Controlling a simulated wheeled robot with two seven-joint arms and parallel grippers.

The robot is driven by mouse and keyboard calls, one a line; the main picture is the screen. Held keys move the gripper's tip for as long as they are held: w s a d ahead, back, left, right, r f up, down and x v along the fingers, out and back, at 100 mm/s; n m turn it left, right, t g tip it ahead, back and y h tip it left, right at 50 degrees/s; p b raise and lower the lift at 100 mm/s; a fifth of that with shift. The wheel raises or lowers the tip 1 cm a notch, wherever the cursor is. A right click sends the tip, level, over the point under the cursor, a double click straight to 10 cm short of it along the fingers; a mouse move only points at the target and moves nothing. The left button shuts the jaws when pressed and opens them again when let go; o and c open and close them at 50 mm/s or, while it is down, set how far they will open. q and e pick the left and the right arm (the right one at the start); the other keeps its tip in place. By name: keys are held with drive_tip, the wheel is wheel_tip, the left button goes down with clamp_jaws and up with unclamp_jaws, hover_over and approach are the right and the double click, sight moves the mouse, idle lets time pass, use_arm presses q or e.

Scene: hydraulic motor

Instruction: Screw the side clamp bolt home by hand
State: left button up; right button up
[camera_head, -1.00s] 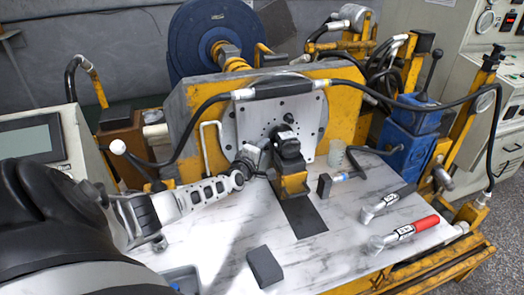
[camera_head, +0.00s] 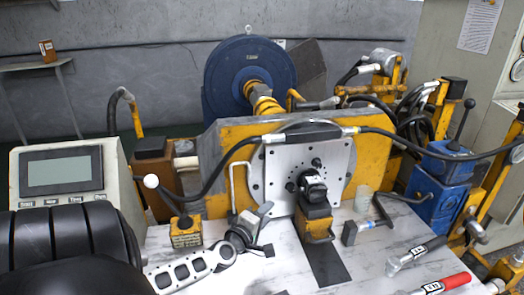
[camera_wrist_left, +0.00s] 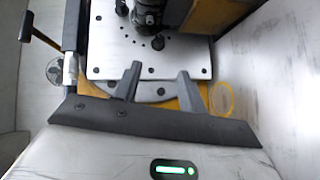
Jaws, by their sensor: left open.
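The black hydraulic motor (camera_head: 312,186) sits against the grey steel mounting plate (camera_head: 270,168), above a yellow support block (camera_head: 315,226). My left gripper (camera_head: 262,218) is left of the motor and block, a little above the white bench, apart from them. In the left wrist view its two grey fingers (camera_wrist_left: 159,84) are spread with nothing between them. They point at the lower edge of the mounting plate (camera_wrist_left: 190,60); the dark motor (camera_wrist_left: 147,12) is cut off at the top. I cannot make out the side clamp bolt. My right gripper is not in view.
A black hose (camera_head: 205,172) arches across the plate. A small yellow box (camera_head: 186,232) stands left of my gripper. A monitor (camera_head: 62,170) stands left.

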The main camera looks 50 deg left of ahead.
use_arm(q)
drive_tip(key=shift+s+d+r, duration=0.15)
drive_tip(key=shift+s+d, duration=0.05)
drive_tip(key=shift+s, duration=0.5)
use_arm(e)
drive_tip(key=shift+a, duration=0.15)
use_arm(q)
drive_tip(key=m+h+b, duration=0.4)
drive_tip(key=h+b, duration=0.2)
drive_tip(key=b, duration=0.8)
approach(288, 190)
drive_tip(key=b+x, duration=0.2)
drive_tip(key=x, duration=0.6)
drive_tip(key=shift+w+d, duration=0.1)
drive_tip(key=shift+w, duration=0.3)
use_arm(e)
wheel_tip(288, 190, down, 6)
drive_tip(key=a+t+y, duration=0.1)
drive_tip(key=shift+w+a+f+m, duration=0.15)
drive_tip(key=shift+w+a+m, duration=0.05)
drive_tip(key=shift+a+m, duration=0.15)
